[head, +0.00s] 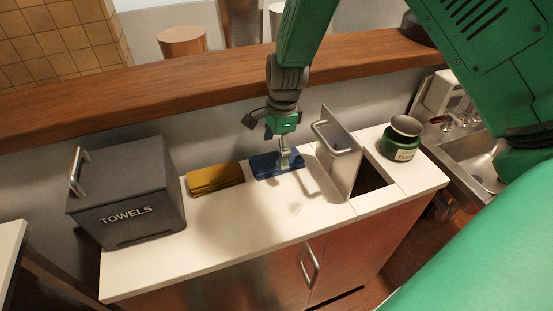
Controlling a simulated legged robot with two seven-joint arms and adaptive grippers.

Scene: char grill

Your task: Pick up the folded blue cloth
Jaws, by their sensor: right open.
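The folded blue cloth (265,165) lies flat on the white counter, near the wall and to the right of a folded yellow cloth (215,177). My right gripper (286,163) points down at the blue cloth's right part and covers some of it. Its fingers are small here, and I cannot tell whether they touch the cloth. The gripper is open, and the cloth still rests on the counter. My left gripper is not in view.
A dark towels box (125,192) stands at the counter's left. A raised lid with a handle (343,155) stands just right of my gripper, beside an opening in the counter. A green jar (400,143) is farther right, near a sink (478,150). The counter front is clear.

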